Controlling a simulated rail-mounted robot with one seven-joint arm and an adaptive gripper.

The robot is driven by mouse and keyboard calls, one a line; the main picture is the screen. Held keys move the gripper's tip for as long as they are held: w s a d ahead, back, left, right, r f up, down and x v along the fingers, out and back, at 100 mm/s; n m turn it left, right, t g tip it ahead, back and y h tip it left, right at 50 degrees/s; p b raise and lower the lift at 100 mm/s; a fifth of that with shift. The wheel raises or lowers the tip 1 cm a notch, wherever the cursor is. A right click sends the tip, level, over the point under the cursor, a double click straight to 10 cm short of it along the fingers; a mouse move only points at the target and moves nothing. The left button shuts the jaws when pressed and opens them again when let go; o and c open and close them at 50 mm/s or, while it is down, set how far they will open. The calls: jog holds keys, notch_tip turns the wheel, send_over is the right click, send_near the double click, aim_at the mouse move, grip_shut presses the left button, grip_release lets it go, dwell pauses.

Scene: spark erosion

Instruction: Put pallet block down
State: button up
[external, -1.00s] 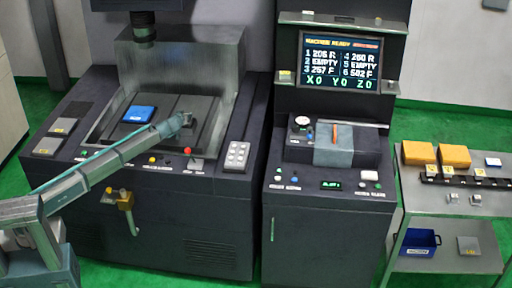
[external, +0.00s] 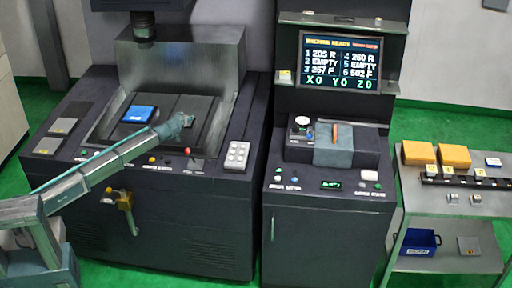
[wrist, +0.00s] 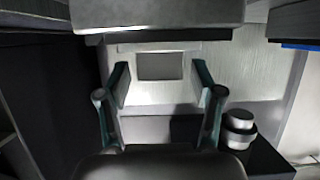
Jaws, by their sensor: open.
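My gripper (external: 182,122) is over the machine's work table (external: 172,108), at the end of my outstretched arm. In the wrist view its two fingers (wrist: 160,88) stand apart, one on each side. A pale metal block-like piece with a grey square face (wrist: 160,66) shows between and beyond the fingertips; I cannot tell whether it is the pallet block or whether the fingers touch it. A blue-topped flat block (external: 139,114) lies on the table to the left of my gripper. The gripper's underside is hidden in the external view.
A round metal cylinder (wrist: 240,128) stands at the right in the wrist view. The tank's metal back wall (external: 180,68) rises behind the table. A cart (external: 410,195) with several blocks stands at the far right.

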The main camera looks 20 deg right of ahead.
jog(key=b+v, duration=0.3)
jog(key=v, duration=0.7)
jog(key=shift+s+r, duration=0.15)
jog(key=shift+s, duration=0.1)
jog(key=shift+a, duration=0.1)
